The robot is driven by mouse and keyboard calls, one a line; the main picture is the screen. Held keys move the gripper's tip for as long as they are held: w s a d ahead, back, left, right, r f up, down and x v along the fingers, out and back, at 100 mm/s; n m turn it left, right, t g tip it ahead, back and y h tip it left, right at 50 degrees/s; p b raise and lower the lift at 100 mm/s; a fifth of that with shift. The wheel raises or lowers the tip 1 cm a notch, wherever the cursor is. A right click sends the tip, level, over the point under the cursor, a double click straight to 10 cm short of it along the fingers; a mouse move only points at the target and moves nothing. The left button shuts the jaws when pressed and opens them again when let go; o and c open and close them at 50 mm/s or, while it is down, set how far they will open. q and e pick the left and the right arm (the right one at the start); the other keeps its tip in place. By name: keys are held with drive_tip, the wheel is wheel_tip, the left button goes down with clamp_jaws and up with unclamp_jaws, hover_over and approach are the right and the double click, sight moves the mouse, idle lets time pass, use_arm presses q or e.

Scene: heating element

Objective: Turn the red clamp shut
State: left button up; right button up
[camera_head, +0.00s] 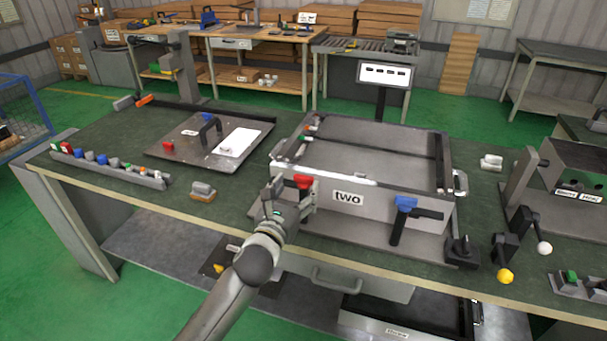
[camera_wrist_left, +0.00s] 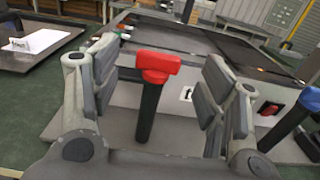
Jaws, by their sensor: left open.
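The red clamp (camera_head: 302,181) is at the front left of the grey box marked "two" (camera_head: 318,198). In the left wrist view the red clamp (camera_wrist_left: 158,66) shows a red handle on top of a dark upright post. My left gripper (camera_head: 289,193) is at the clamp, its arm reaching in from the front. In the left wrist view its two fingers (camera_wrist_left: 160,85) are spread apart on either side of the post, with visible gaps on both sides. My right gripper is not in view.
A blue clamp (camera_head: 405,204) with a dark post stands at the box's front right. A row of small coloured parts (camera_head: 108,166) and a dark plate with a handle (camera_head: 185,150) lie to the left. Levers with yellow (camera_head: 505,276) and white knobs (camera_head: 544,248) stand at the right.

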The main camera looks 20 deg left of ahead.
sight(303, 178)
use_arm(q)
drive_tip(key=shift+w+d, duration=0.1)
drive_tip(key=shift+w, duration=2.8)
drive_tip(key=c, duration=1.5)
drive_tip(key=shift+p, duration=0.3)
